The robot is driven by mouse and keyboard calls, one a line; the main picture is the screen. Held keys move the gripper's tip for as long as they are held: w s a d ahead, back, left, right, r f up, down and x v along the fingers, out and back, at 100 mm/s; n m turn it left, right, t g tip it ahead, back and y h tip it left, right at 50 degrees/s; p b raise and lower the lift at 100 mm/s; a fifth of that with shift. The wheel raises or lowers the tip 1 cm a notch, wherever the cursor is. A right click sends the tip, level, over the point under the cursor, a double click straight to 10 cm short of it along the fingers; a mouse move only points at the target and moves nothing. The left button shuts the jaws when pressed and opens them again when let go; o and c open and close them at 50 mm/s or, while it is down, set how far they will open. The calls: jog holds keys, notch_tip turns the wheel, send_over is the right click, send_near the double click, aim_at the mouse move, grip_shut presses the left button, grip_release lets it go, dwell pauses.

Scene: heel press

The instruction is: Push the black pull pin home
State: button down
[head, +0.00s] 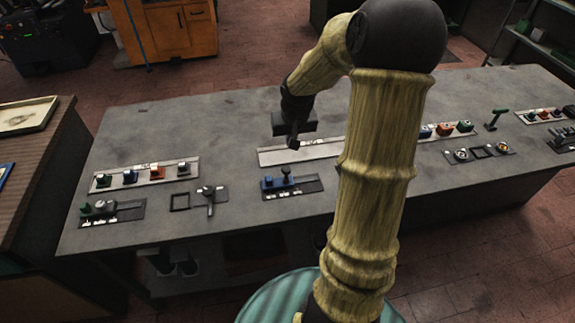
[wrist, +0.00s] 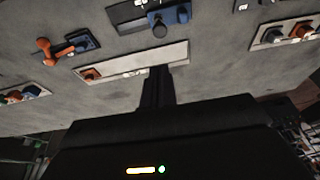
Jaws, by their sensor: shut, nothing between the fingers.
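A black knob on a short stem (head: 286,172), which may be the pull pin, stands up from a dark panel (head: 308,186) beside a blue block (head: 267,184). In the wrist view the round black knob (wrist: 160,29) shows beside the blue block (wrist: 182,14), beyond a pale strip. I cannot tell for sure which black part is the pin. My gripper (head: 293,142) is shut and empty, pointing down near the left end of the pale strip (head: 320,152). In the wrist view its fingers (wrist: 157,78) overlap the strip's near edge, apart from the knob.
A grey bench (head: 120,130) carries several other panels. A strip of coloured buttons (head: 145,174) and a black T-shaped handle (head: 209,192) are at left. The wrist view shows an orange lever (wrist: 44,48). My arm hides the bench's middle.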

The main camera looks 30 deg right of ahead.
jog(key=b, duration=0.1)
send_near(288, 171)
jog(key=w+f, duration=0.2)
jog(key=f, duration=0.1)
jog(key=w+f, duration=0.1)
jog(key=shift+d+f, duration=0.35)
jog(key=shift+f, duration=0.05)
jog(key=shift+w+f, duration=0.1)
jog(key=shift+f, duration=0.6)
notch_tip(288, 171, down, 3)
jog(key=b, duration=0.2)
jog(key=shift+b, duration=0.4)
jog(key=shift+s, duration=0.25)
